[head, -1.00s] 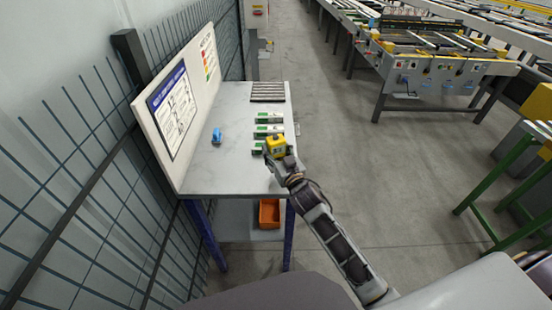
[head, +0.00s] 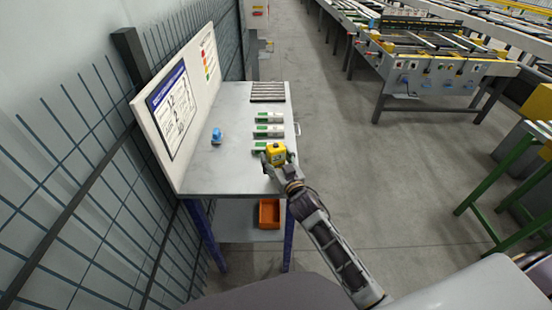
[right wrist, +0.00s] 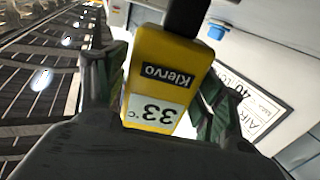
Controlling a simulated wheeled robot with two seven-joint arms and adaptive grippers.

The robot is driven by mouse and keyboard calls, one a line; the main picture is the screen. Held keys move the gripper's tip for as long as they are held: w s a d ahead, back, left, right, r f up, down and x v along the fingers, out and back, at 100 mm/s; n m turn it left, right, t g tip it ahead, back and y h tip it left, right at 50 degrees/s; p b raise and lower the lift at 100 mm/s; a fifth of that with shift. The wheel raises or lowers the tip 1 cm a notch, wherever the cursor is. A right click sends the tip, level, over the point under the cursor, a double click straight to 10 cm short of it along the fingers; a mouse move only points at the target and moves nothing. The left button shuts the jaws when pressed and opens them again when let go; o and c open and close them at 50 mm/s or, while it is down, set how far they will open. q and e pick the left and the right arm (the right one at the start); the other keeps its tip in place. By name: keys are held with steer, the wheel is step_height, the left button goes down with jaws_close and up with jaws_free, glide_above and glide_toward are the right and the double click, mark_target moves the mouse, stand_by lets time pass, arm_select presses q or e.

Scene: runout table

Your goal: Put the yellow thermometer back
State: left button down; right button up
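The yellow thermometer (head: 275,153) is a yellow block with a dark part at one end. In the right wrist view the yellow thermometer (right wrist: 165,75) shows a "Klervo" label and a white display reading 33 °C. My right gripper (head: 273,163) has a finger on each side of it and is shut on it. The gripper is over the near right part of the grey table (head: 222,172); the gap below cannot be judged. My left gripper is not in view.
Several green-and-white boxes (head: 268,131) lie along the table's right side. A dark slatted rack (head: 267,91) is at the far end. A blue object (head: 216,136) stands at the left, near the notice board (head: 174,110). An orange bin (head: 269,213) is on the lower shelf.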

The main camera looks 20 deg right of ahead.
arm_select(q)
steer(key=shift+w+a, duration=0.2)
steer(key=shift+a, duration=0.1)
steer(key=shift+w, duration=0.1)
